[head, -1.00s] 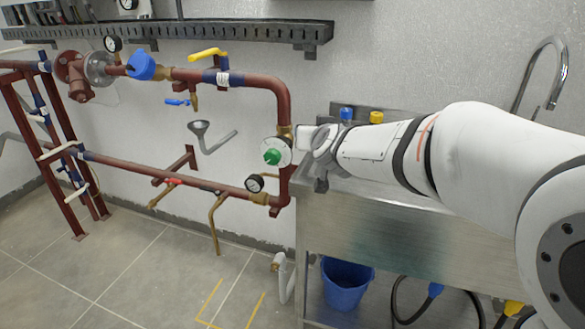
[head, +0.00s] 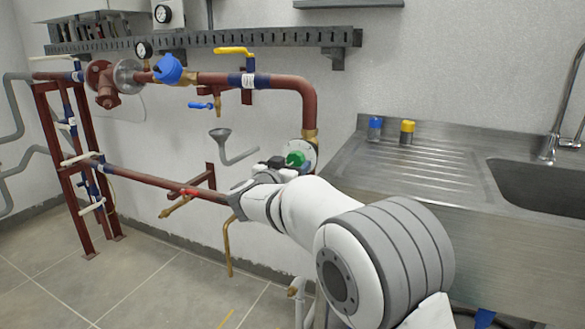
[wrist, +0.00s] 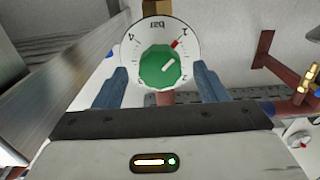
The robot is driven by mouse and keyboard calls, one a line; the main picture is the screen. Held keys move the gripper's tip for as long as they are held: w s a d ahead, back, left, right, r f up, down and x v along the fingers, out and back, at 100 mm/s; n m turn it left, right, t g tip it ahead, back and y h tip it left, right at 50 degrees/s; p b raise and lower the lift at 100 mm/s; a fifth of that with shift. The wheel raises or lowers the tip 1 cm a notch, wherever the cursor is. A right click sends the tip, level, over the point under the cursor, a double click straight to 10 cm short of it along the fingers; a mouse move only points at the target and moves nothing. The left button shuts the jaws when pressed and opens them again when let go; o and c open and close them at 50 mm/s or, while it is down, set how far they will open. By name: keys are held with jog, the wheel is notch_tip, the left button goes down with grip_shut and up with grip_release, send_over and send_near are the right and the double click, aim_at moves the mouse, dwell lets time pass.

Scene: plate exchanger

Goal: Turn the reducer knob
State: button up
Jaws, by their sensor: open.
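The green knob (head: 295,159) sits on a white round dial at the lower end of the red pipe's bend. My gripper (wrist: 159,71) is open. Its two blue fingers stand on either side of the knob's lower part, with visible gaps; whether they reach its depth is unclear. In the head view my gripper (head: 299,168) is beside the knob and its fingers are partly hidden.
A steel sink (head: 430,165) with a blue cap and a yellow cap stands to the right. A blue knob (head: 168,69), yellow lever (head: 234,51) and grey funnel (head: 220,136) are along the pipes to the left. A slotted rail (head: 210,41) runs above.

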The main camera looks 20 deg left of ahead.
jog(key=shift+w, duration=1.15)
jog(key=c, duration=1)
jog(key=shift+r, duration=0.1)
